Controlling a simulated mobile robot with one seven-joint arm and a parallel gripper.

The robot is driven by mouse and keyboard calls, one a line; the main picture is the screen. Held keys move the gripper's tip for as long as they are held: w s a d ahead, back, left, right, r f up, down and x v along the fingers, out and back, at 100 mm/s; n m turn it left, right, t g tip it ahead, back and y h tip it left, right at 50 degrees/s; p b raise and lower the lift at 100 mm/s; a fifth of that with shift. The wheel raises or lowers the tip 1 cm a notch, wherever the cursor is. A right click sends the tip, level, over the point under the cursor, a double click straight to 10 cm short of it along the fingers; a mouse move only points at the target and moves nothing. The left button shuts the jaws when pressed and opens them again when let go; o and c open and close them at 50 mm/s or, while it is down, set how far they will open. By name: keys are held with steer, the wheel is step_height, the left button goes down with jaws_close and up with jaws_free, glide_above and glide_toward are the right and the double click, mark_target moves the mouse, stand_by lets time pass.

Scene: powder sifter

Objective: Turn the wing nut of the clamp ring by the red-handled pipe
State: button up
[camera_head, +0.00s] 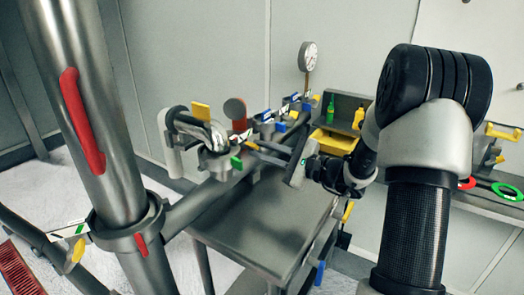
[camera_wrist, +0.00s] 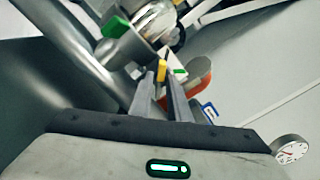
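A large grey pipe (camera_head: 108,165) with a red handle (camera_head: 82,120) stands at the left in the head view. A dark clamp ring (camera_head: 122,237) goes around it, with a yellow tab (camera_head: 76,252) at its left. My gripper (camera_head: 252,149) is away from that pipe, at the middle fittings. In the wrist view, its fingertips (camera_wrist: 160,72) are a little apart, with a small yellow tab (camera_wrist: 162,69), which looks like a wing nut, between them. I cannot tell whether they press on it. A red-orange part (camera_wrist: 200,80) is just beyond. Which wing nut the task names is unclear.
A green tab (camera_head: 236,162) and a red cylinder with a round grey end (camera_head: 236,113) are close to the fingers. A grey table (camera_head: 250,225) lies below, its top mostly clear. A yellow bin (camera_head: 335,141) and a gauge (camera_head: 308,56) stand behind.

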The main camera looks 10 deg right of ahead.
jaws_close()
steer(key=shift+r+m+p, duration=0.1)
steer(key=shift+m+p, duration=0.2)
steer(key=shift+p, duration=0.05)
steer(key=m+p, duration=0.3)
steer(key=shift+r, duration=0.15)
steer(key=m+p, duration=0.9)
steer(key=shift+m, duration=0.3)
steer(key=shift+f+m+p, duration=0.2)
steer(key=shift+m+p, duration=1.55)
steer(key=shift+m, duration=0.05)
